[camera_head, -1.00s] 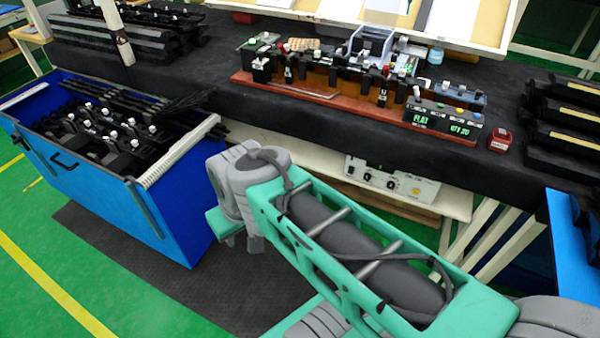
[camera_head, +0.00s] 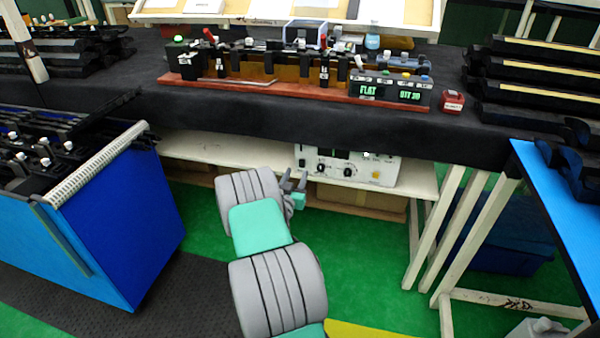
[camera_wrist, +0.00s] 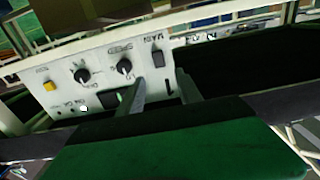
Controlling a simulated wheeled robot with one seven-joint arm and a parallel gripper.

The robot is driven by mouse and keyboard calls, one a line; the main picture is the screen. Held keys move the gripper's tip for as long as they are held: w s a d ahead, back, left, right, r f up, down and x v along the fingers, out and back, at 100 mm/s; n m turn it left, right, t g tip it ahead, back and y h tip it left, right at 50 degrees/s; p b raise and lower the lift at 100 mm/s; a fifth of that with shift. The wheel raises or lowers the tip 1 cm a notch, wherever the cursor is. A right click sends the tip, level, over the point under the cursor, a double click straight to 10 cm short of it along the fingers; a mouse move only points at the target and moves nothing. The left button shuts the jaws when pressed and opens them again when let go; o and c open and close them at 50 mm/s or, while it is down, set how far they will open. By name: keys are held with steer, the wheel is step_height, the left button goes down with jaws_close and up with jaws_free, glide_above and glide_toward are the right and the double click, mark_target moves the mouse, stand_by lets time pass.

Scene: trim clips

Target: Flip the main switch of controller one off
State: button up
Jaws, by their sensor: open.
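The controller (camera_head: 372,170) is a white box with knobs on its front, sitting on the shelf under the black bench. In the wrist view its panel (camera_wrist: 100,90) appears tilted and turned over, with two black knobs and a yellow button (camera_wrist: 49,86). A black main switch (camera_wrist: 158,58) is at the panel's right end, beside small lettering that looks like "MAIN". My gripper (camera_head: 294,183) is open and empty, low and just left in front of the controller. In the wrist view its fingers (camera_wrist: 162,91) point at the panel's switch end, apart from the switch. I cannot tell the switch's position.
The shelf (camera_head: 225,150) runs under the bench (camera_head: 240,112). A blue bin (camera_head: 135,225) of black parts stands at left. White table legs (camera_head: 437,225) and a blue surface (camera_head: 560,200) are at right. A red fixture with displays stands on the bench.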

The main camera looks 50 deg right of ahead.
mark_target(302, 160)
steer(key=x, duration=0.6)
steer(key=shift+w+d, duration=0.15)
steer(key=shift+c, duration=0.3)
jaws_close()
